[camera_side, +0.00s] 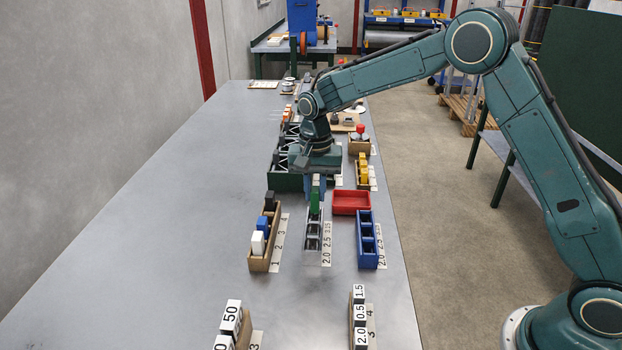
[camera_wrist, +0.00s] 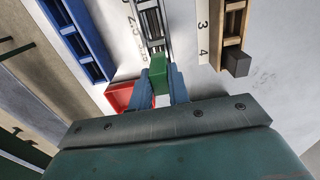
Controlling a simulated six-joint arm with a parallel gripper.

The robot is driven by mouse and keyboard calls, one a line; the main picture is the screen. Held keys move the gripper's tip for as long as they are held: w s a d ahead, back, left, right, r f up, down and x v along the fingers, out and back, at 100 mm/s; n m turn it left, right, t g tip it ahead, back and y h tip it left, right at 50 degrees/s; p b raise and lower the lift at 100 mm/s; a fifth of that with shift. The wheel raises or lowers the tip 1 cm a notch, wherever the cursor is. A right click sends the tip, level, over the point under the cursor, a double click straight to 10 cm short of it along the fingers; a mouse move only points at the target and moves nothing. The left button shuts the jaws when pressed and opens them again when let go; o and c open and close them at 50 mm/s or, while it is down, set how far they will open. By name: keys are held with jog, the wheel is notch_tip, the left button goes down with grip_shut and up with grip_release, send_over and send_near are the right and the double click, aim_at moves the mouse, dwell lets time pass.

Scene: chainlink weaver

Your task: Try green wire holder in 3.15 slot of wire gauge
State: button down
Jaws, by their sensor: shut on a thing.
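My gripper (camera_side: 317,183) is shut on the green wire holder (camera_side: 315,203), a small upright block. In the wrist view the blue fingers of my gripper (camera_wrist: 161,82) flank the green holder (camera_wrist: 158,68) on both sides. The grey wire gauge (camera_side: 312,244) stands on the table, with a label strip reading 2.0, 2.5 and 3.15 on its right. The green holder is at the gauge's far end, by the 3.15 mark. The gauge also shows in the wrist view (camera_wrist: 149,22). The holder's lower end is hidden, so I cannot tell whether it is in the slot.
A wooden rack (camera_side: 263,252) with black, blue and white blocks stands left of the gauge. A blue rack (camera_side: 367,258) is on the right, with a red tray (camera_side: 350,203) behind it. Numbered blocks (camera_side: 231,316) stand in front. The table's left side is clear.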

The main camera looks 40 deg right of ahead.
jog(key=shift+f, duration=0.95)
jog(key=c, duration=1.3)
grip_release()
jog(key=shift+o, duration=0.2)
notch_tip(320, 180, up, 14)
